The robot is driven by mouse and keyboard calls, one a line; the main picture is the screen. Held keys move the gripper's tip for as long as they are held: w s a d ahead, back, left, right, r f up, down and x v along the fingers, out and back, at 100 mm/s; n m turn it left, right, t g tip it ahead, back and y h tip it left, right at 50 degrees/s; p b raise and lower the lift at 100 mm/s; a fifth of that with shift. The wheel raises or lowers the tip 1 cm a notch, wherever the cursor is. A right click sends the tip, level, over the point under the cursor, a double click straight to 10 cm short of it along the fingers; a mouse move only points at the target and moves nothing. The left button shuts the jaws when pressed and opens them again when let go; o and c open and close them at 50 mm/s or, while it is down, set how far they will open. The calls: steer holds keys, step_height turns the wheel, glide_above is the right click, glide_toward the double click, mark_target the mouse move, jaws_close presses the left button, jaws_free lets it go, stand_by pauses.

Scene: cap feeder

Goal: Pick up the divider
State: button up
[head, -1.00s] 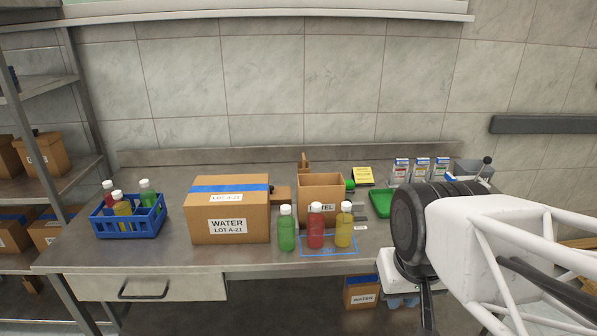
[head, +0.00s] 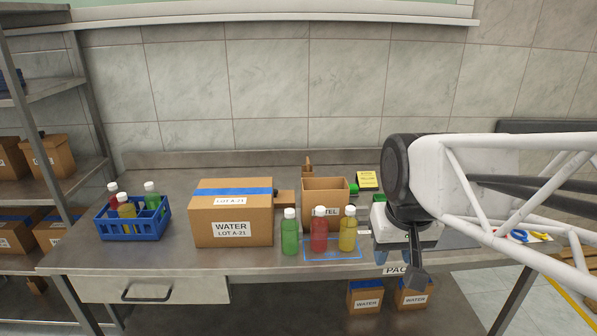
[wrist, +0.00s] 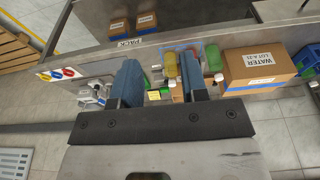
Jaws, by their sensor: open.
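I cannot pick out a divider with certainty. A small brown upright piece (head: 307,166) stands behind the open carton (head: 325,197), and its lower part is hidden. Another brown piece (head: 285,198) sits between that carton and the closed WATER box; its shape is unclear. My gripper (head: 394,257) is at the front right of the bench, to the right of the bottles, pointing down. In the wrist view, its two blue fingers (wrist: 160,66) are apart, with nothing held between them.
A green bottle (head: 290,232), a red bottle (head: 319,231) and a yellow bottle (head: 348,230) stand before the open carton. The WATER box (head: 233,222) and a blue crate (head: 134,227) are farther left. A yellow note (head: 367,179) lies behind. My arm hides the bench's right side.

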steer(key=w+a+r, duration=0.1)
steer(key=w+r, duration=0.2)
steer(key=w, duration=0.7)
steer(key=w+r, duration=0.3)
steer(key=w, duration=0.7)
steer(key=g, duration=0.2)
glide_above(308, 161)
steer(key=s+d, duration=0.3)
steer(key=s, duration=1.3)
step_height(308, 161, down, 8)
steer(key=w+a+f, duration=0.1)
steer(key=w+f, duration=0.3)
steer(key=w, duration=0.1)
steer(key=w+a+f, duration=0.1)
steer(key=w+f, duration=0.3)
steer(key=w, duration=0.1)
steer(key=w+a+f, duration=0.1)
steer(key=w+f, duration=0.2)
steer(key=w, duration=0.2)
steer(key=shift+w+f, duration=0.1)
steer(key=shift+f, duration=0.3)
steer(key=shift+w+f, duration=0.3)
steer(key=shift+f, duration=1.35)
steer(key=shift+f, duration=0.1)
